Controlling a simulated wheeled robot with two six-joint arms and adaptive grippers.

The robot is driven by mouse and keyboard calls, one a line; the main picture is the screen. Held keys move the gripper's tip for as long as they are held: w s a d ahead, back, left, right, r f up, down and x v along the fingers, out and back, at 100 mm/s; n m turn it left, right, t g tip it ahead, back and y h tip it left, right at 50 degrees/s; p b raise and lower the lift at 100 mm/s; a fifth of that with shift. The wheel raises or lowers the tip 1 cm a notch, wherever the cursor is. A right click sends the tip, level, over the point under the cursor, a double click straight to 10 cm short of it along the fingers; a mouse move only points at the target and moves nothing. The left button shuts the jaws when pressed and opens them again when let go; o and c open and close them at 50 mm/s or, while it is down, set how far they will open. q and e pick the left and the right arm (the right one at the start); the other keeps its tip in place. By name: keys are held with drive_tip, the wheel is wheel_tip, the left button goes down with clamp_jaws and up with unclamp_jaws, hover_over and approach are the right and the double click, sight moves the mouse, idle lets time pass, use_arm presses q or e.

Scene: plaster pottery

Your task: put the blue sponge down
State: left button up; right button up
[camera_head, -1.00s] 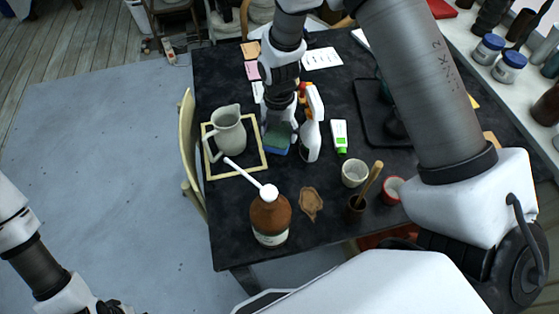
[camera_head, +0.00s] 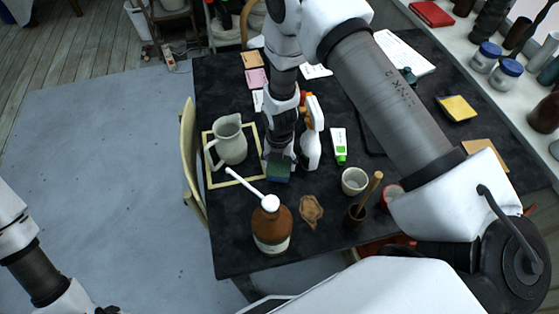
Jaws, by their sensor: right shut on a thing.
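The blue sponge (camera_head: 279,174), with a green upper face, is between the fingers of my right gripper (camera_head: 279,160). The gripper points down and is shut on the sponge. It is over the black table, just right of the pale square frame with the jug. I cannot tell whether the sponge's underside touches the table top (camera_head: 240,272). The gripper and wrist partly hide the sponge. Part of my left arm shows at the lower left, but its gripper is out of view.
A grey jug (camera_head: 229,140) stands inside the pale frame (camera_head: 216,184). A white-and-orange spray bottle (camera_head: 311,145) stands close right of the gripper. A brown bottle with a white pump (camera_head: 271,228) and a brown scrap (camera_head: 311,210) are nearer the front.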

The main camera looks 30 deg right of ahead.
drive_tip(key=o, duration=1.1)
drive_tip(key=shift+r, duration=0.3)
wheel_tip(320, 180, up, 12)
drive_tip(key=b, duration=0.1)
drive_tip(key=shift+f+b, duration=0.15)
drive_tip(key=shift+b, duration=0.2)
